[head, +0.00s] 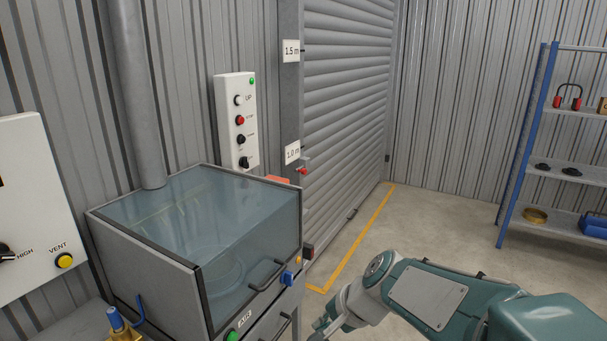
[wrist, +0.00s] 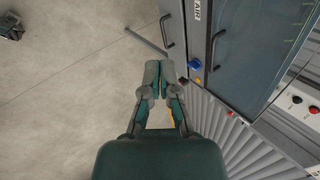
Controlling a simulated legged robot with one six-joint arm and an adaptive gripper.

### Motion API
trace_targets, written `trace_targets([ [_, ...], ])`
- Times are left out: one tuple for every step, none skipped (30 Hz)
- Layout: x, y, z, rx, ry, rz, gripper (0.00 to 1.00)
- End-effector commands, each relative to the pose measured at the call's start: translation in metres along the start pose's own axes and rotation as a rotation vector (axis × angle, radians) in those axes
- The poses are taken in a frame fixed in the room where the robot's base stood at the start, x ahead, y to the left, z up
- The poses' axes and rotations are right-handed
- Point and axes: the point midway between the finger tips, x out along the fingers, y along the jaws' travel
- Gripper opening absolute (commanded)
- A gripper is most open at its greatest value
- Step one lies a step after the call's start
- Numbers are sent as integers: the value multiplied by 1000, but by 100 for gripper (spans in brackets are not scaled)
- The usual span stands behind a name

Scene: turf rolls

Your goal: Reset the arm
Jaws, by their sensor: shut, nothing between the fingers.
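My arm (head: 429,295) reaches in from the lower right of the head view. It is bent, and its far end drops toward the bottom edge, where the gripper is mostly cut off. In the wrist view my gripper (wrist: 160,72) is seen from behind, with its two fingertips together and nothing between them. It points past the front of a glass-topped cabinet, apart from it as far as I can tell. Concrete floor lies beyond and to the left of the fingers.
The glass-topped cabinet (head: 205,290) with handles stands left of my arm. A control box (head: 237,122) hangs on the wall by a roller shutter (head: 345,100). A blue-framed shelf (head: 565,170) stands at the right. The floor (head: 425,225) between is clear, with a yellow line.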

Motion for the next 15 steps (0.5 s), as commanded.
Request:
trace_targets([
  [-17, 8, 6, -71, 27, 15, 0],
  [-25, 13, 10, -112, 42, 29, 0],
  [-35, 20, 14, -169, 61, 49, 0],
  [-43, 26, 17, -209, 75, 65, 0],
  [-50, 32, 20, -250, 90, 81, 0],
  [-60, 40, 24, -302, 111, 103, 0],
  [-67, 46, 27, -342, 127, 121, 0],
  [-74, 53, 30, -381, 142, 140, 0],
  [-82, 62, 34, -432, 162, 168, 0],
  [-89, 68, 36, -468, 179, 188, 0],
  [-95, 75, 38, -504, 195, 209, 0],
  [-103, 84, 42, -551, 217, 239, 0],
  [-109, 91, 44, -585, 231, 262, 0],
  [-115, 97, 46, -617, 247, 285, 0],
  [-121, 105, 48, -656, 265, 314, 0],
])
